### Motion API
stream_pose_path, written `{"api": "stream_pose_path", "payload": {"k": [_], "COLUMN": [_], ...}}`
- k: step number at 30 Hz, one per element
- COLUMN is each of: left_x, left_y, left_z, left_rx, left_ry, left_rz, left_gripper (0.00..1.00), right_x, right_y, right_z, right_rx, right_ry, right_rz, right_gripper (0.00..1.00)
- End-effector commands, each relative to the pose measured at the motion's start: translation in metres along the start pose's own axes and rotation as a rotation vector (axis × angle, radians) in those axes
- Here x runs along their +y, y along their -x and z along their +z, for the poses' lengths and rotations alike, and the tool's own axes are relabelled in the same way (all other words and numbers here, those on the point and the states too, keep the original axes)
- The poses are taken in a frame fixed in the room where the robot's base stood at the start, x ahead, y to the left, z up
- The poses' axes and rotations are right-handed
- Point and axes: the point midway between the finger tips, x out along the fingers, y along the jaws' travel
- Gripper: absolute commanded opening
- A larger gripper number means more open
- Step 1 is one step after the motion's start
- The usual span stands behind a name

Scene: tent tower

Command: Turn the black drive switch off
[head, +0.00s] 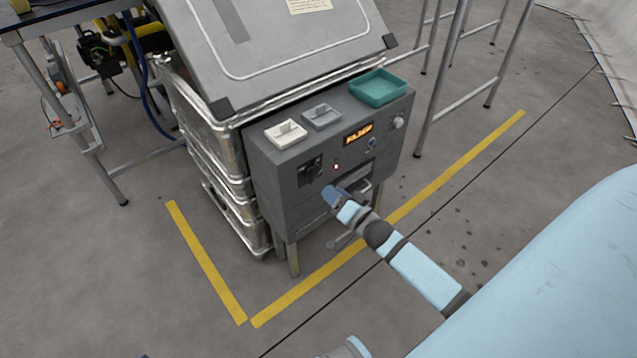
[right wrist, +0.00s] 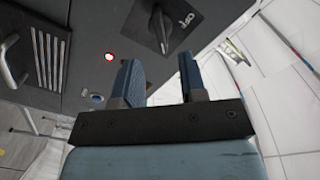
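The black drive switch (head: 310,169) is on the left part of the front panel of a dark grey control box (head: 275,180). In the right wrist view the switch is a black rotary handle (right wrist: 162,27) on a dark square plate, with lettering partly legible beside it. My right gripper (head: 330,191) is just in front of the panel, below and right of the switch. In the right wrist view its two blue fingers (right wrist: 160,65) are apart with nothing between them, and the switch lies beyond the fingertips.
A lit red lamp (head: 336,166) is right of the switch. The panel also has an orange display (head: 358,134), a blue button (head: 373,144) and a handle. Yellow tape (head: 400,212) marks the floor in front.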

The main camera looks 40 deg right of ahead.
Motion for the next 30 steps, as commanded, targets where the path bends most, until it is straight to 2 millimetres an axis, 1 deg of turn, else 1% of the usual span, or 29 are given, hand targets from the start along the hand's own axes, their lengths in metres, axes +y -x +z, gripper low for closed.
{"api": "stream_pose_path", "payload": {"k": [1, 3, 6, 9, 15, 22, 23, 24, 26, 27, 28, 30], "left_x": [0.002, 0.004, 0.007, 0.010, 0.013, 0.013, 0.013, 0.013, 0.013, 0.013, 0.013, 0.013], "left_y": [-0.002, -0.003, -0.003, -0.004, -0.004, -0.004, -0.004, -0.004, -0.004, -0.004, -0.004, -0.004], "left_z": [-0.002, -0.007, -0.016, -0.022, -0.028, -0.029, -0.029, -0.029, -0.029, -0.029, -0.029, -0.029], "left_rx": [0.021, 0.050, 0.087, 0.115, 0.142, 0.143, 0.143, 0.143, 0.143, 0.142, 0.142, 0.142], "left_ry": [0.001, 0.003, 0.007, 0.011, 0.017, 0.017, 0.017, 0.016, 0.016, 0.016, 0.016, 0.016], "left_rz": [0.007, 0.015, 0.026, 0.036, 0.046, 0.047, 0.047, 0.047, 0.046, 0.046, 0.046, 0.046], "left_gripper": [0.43, 0.43, 0.43, 0.43, 0.43, 0.43, 0.43, 0.43, 0.43, 0.43, 0.43, 0.43], "right_x": [0.001, 0.001, 0.001, 0.001, 0.000, 0.000, 0.000, 0.000, 0.000, 0.000, 0.000, 0.000], "right_y": [-0.013, -0.026, -0.043, -0.055, -0.065, -0.065, -0.065, -0.065, -0.065, -0.065, -0.065, -0.065], "right_z": [0.001, 0.002, 0.001, 0.001, 0.001, 0.001, 0.000, 0.000, 0.000, 0.000, 0.000, 0.000], "right_rx": [0.002, 0.001, 0.001, 0.000, -0.001, -0.001, -0.001, -0.001, -0.001, -0.001, -0.001, -0.001], "right_ry": [0.001, 0.001, 0.001, 0.001, 0.001, 0.001, 0.001, 0.001, 0.001, 0.001, 0.001, 0.001], "right_rz": [-0.002, -0.002, -0.001, -0.001, 0.000, 0.001, 0.001, 0.001, 0.001, 0.001, 0.001, 0.001], "right_gripper": [0.38, 0.38, 0.38, 0.38, 0.38, 0.38, 0.36, 0.27, 0.13, 0.04, 0.00, 0.00]}}
